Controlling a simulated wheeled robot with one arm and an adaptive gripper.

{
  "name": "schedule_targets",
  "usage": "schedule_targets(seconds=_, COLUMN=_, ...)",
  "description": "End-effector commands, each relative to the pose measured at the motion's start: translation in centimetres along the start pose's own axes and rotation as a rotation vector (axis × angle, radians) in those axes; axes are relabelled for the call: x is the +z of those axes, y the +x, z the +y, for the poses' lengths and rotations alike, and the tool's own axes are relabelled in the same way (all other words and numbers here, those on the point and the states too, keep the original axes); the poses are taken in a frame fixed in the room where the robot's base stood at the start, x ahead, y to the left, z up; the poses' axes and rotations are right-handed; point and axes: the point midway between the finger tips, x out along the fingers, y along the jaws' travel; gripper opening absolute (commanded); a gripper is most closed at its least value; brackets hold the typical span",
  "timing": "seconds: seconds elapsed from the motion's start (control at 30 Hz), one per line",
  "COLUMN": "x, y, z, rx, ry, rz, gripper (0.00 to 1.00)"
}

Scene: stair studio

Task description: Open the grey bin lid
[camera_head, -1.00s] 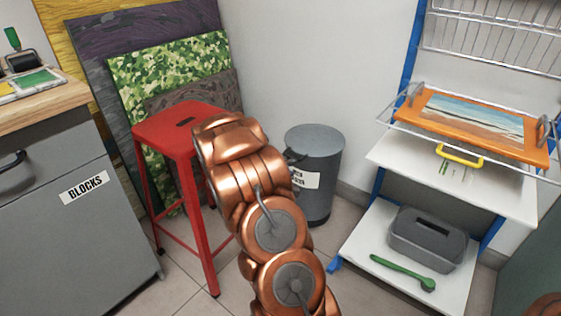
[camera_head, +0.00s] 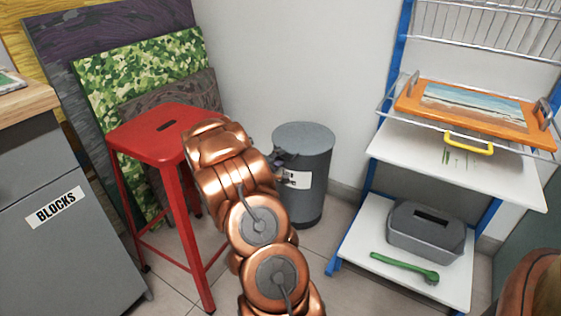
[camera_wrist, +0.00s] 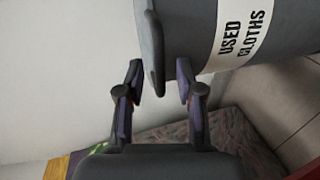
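The grey bin (camera_head: 312,190) stands on the floor against the wall, its round lid (camera_head: 304,137) flat and closed. In the wrist view the bin's body (camera_wrist: 290,40) carries a white "USED CLOTHS" label, and a dark tab (camera_wrist: 154,60) sticks out from the lid's edge. My gripper (camera_wrist: 160,68) is open, with one finger on each side of the tab. A gap shows between the tab and each finger. In the head view my copper arm hides most of the gripper, which is at the bin's left side near the lid rim.
A red stool (camera_head: 165,140) stands close left of my arm, with painted panels (camera_head: 140,85) leaning behind it. A blue-framed rack (camera_head: 365,215) with white shelves is right of the bin. A grey cabinet (camera_head: 75,255) is at far left. Floor is free between bin and rack.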

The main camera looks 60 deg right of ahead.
Motion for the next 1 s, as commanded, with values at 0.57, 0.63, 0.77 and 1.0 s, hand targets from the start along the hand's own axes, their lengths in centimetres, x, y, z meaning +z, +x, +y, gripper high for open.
schedule_targets(seconds=0.57, x=0.16, y=1.49, z=-0.02, rx=-0.001, ry=-0.001, rz=-0.002, gripper=0.30)
schedule_targets(seconds=0.63, x=0.15, y=1.49, z=-0.02, rx=-0.001, ry=0.000, rz=-0.002, gripper=0.23)
schedule_targets(seconds=0.77, x=0.16, y=1.49, z=-0.03, rx=-0.001, ry=-0.001, rz=-0.002, gripper=0.09)
schedule_targets(seconds=1.0, x=0.16, y=1.48, z=-0.05, rx=-0.002, ry=-0.001, rz=-0.002, gripper=0.00)
